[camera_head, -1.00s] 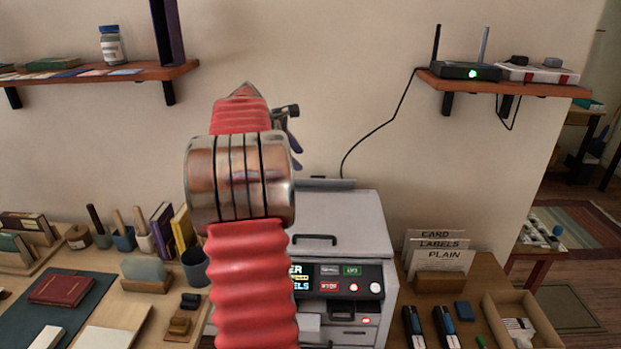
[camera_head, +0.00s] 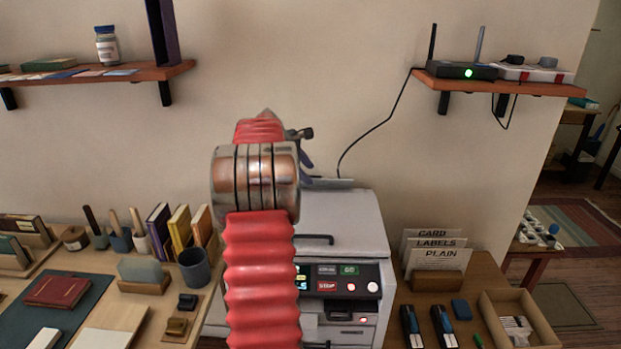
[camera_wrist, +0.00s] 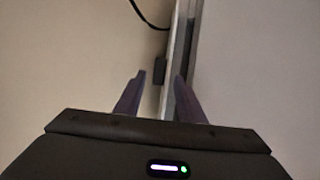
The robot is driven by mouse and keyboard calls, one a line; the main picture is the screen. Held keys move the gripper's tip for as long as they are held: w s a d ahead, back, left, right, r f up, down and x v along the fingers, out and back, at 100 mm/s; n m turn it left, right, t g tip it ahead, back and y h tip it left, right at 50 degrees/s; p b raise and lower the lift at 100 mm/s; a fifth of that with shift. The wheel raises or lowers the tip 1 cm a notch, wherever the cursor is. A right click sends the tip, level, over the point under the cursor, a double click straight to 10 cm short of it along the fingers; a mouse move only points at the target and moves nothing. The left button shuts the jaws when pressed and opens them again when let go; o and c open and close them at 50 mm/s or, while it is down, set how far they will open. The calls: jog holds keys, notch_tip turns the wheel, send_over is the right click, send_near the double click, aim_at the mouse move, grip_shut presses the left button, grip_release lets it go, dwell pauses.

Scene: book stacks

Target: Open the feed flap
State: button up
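The grey printer (camera_head: 345,222) stands on the table behind my arm, with a handle on its lid and a lit front panel. A thin grey flap (camera_head: 335,184) lies at the printer's rear top edge, by the wall; my arm hides its left part. My gripper (camera_head: 306,152) is mostly hidden behind my arm, just above and left of that flap. In the wrist view my gripper (camera_wrist: 159,77) is open, with its two purple fingers apart. A thin grey edge (camera_wrist: 178,50), seemingly the flap, runs beside the right finger; I cannot tell if they touch.
A black cable (camera_head: 375,130) drops down the wall from the router (camera_head: 462,71) on the right shelf (camera_head: 530,87). A card holder (camera_head: 437,283) and an open box (camera_head: 543,328) stand right of the printer. A dark cup (camera_head: 195,270) stands left.

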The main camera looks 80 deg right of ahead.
aim_at(314, 178)
jog(key=shift+x, duration=1.75)
jog(key=shift+c, duration=0.4)
grip_shut()
